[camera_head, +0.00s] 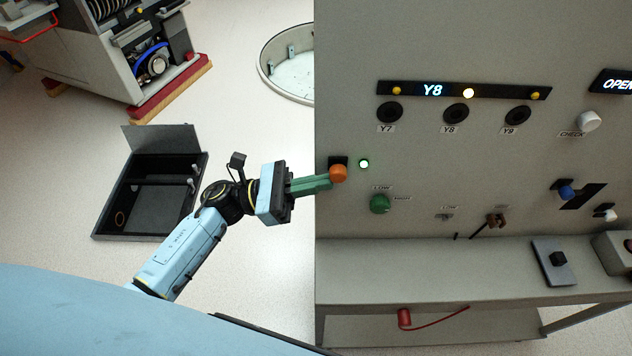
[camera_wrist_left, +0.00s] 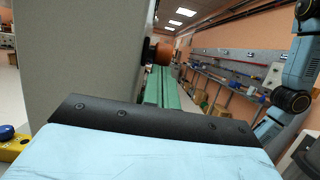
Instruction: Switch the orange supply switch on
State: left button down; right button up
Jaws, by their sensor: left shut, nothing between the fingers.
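The orange supply switch (camera_head: 339,173) sits on a dark plate near the left edge of the grey panel. A green lamp (camera_head: 364,163) is lit just to its right. My left gripper (camera_head: 328,181) is shut and empty, its green fingers reaching the switch from the left. The fingertips appear to touch or nearly touch the switch; I cannot tell which. In the left wrist view the orange switch (camera_wrist_left: 163,52) stands out from the panel, just beyond the green fingers (camera_wrist_left: 161,85). My right gripper is not in view.
The panel (camera_head: 345,90) also carries a lit Y8 display (camera_head: 433,90), a green knob (camera_head: 380,204), a blue knob (camera_head: 566,192) and a white CHECK knob (camera_head: 588,121). A shelf (camera_head: 400,271) juts out below. An open black box (camera_head: 150,205) lies on the floor at left.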

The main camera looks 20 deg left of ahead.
pick_arm(q)
jog(key=d+f+b+v, duration=0.1)
jog(key=f+b+v, duration=0.1)
jog(key=b+v, duration=0.5)
jog(key=v, duration=0.6)
jog(key=shift+w+f+b, duration=0.15)
jog(key=shift+f+b, duration=0.15)
jog(key=shift+b, duration=0.05)
jog(key=shift+w+f, duration=0.1)
